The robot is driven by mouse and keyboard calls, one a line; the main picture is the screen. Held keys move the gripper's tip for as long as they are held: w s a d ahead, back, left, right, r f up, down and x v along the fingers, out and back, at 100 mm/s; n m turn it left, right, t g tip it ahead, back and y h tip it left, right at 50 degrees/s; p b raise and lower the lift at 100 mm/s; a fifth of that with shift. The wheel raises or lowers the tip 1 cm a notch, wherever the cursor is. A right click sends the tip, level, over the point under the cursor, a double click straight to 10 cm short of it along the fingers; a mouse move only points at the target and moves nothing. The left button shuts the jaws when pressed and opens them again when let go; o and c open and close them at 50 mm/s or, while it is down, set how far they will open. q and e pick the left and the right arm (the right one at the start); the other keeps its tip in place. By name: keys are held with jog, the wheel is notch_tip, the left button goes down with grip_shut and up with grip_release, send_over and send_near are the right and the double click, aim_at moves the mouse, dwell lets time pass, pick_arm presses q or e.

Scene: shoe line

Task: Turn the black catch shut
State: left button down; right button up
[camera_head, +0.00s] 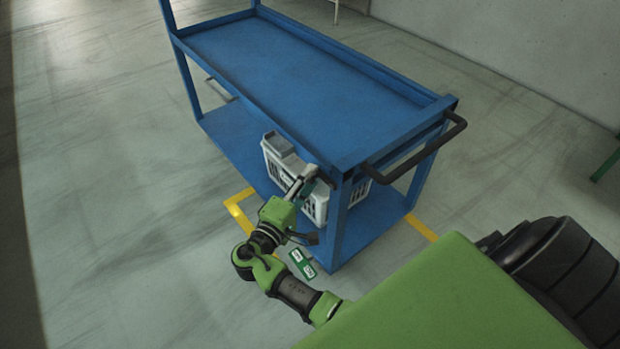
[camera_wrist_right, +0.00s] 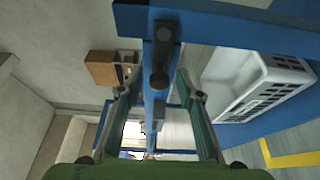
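The black catch (camera_wrist_right: 161,62) shows in the right wrist view as a dark lever on a blue post of the cart. It has a round end at the top and hangs roughly along the post. My right gripper (camera_wrist_right: 157,82) is open, with one finger on each side of the post and the catch's lower end near or between the fingertips; I cannot tell whether they touch. In the head view my right gripper (camera_head: 308,187) is at the cart's near corner post, and the catch is too small to make out there. My left gripper is not in view.
The blue cart (camera_head: 290,75) has an empty top shelf and a dark push handle (camera_head: 415,152) at its right end. A light grey crate (camera_head: 283,165) stands on its lower shelf, close to my right gripper. Yellow floor marks (camera_head: 236,207) lie beside the cart.

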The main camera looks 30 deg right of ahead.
jog(key=v, duration=0.7)
dwell(0.3)
